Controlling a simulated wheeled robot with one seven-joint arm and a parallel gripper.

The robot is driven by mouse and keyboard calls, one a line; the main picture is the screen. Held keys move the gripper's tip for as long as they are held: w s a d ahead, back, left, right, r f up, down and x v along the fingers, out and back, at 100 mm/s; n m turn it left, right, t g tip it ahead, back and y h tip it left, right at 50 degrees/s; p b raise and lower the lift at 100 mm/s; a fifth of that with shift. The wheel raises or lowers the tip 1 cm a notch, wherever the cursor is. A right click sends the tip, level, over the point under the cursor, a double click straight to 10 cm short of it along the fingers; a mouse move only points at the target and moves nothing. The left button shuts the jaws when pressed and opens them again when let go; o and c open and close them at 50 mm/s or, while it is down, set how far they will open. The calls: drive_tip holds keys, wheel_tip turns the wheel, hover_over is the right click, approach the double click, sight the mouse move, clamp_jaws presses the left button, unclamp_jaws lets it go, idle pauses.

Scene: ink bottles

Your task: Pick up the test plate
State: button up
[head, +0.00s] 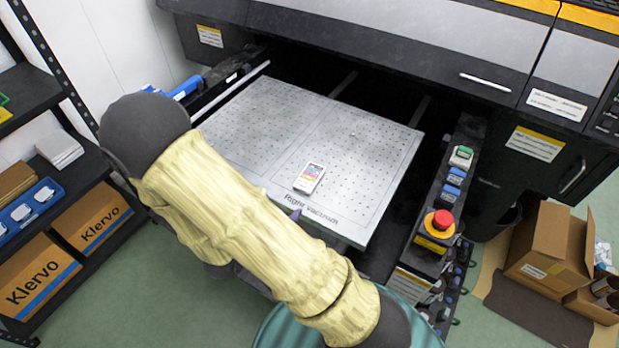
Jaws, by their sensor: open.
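The test plate, a small white rectangular plate with a colourful print (310,178), lies flat on the perforated grey flatbed (255,120) of a large printer. It is near the front edge of the bed, just behind the printed lettering, and is fully visible. My arm, in a pale yellow sleeve with dark joints, crosses in front of the bed and hides its front left part. My gripper cannot be made out; it is hidden behind the arm. A small dark purple tip shows past the sleeve near the bed's front edge, but I cannot tell what it is.
The printer body (400,50) overhangs the back of the bed. A control rail with a red emergency button (439,223) runs along the right. A shelf with boxes (92,218) stands left, and an open carton (548,245) stands right. The bed around the plate is clear.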

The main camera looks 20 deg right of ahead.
drive_tip(key=shift+d, duration=0.1)
drive_tip(key=p, duration=0.3)
approach(309, 176)
drive_tip(key=x, duration=0.3)
drive_tip(key=shift+s+d, duration=0.2)
drive_tip(key=shift+b, duration=0.3)
drive_tip(key=p+x, duration=0.2)
drive_tip(key=x, duration=0.3)
drive_tip(key=shift+w, duration=0.2)
drive_tip(key=shift+a, duration=0.1)
drive_tip(key=c, duration=1.1)
